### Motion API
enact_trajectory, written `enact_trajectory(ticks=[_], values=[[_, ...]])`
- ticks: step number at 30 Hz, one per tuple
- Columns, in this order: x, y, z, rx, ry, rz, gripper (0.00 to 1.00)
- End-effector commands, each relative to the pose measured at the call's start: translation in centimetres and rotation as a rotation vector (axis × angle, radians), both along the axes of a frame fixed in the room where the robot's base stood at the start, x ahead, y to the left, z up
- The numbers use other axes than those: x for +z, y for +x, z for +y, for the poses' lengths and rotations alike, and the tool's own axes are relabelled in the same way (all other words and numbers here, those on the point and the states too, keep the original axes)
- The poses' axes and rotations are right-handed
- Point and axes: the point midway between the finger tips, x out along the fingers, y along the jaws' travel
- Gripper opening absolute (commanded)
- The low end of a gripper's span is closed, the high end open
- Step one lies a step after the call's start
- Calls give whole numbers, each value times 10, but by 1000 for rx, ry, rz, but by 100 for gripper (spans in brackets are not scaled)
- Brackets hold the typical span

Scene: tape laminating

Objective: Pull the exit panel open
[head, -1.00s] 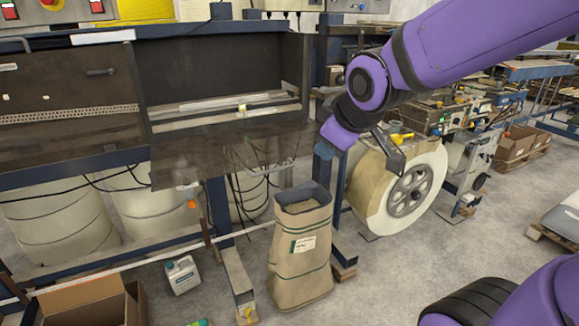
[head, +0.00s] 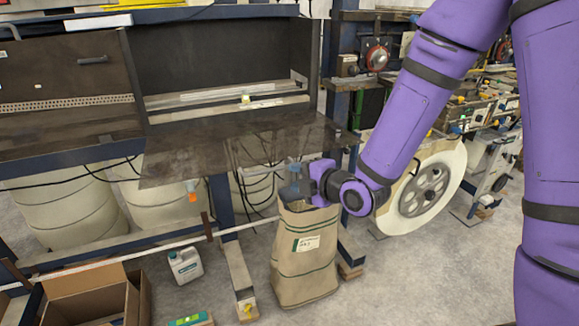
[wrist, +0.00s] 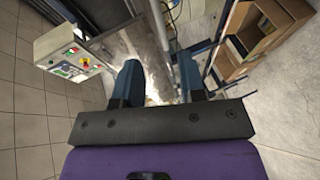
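A dark, glossy, see-through panel (head: 215,155) juts out below the open bay (head: 215,60) of the machine; it looks like the exit panel, lowered and standing open. To its left, a dark panel with a bar handle (head: 93,59) covers the machine front. My gripper (head: 283,183) is in front of and below the right part of the lowered panel, above the paper sack. I cannot tell whether it touches the panel. In the wrist view, the two blue fingers of my gripper (wrist: 160,85) are apart with nothing clearly held between them.
An open paper sack (head: 305,255) stands under my gripper. A white-rimmed reel (head: 425,190) is to the right. A jug (head: 184,265) and a cardboard box (head: 85,300) are on the floor at left.

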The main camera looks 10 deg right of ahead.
Motion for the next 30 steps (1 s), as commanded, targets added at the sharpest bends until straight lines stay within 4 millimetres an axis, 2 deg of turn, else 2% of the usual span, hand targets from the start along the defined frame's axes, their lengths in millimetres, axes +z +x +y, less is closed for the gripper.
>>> enact_trajectory(ticks=[3, 10, 24, 30], values=[[-8, -2, 9, 32, 7, -51, 37], [-11, 3, 18, 46, 11, -85, 37], [-26, 61, 64, 45, 12, -84, 37], [-30, 75, 76, 44, 12, -84, 37]])
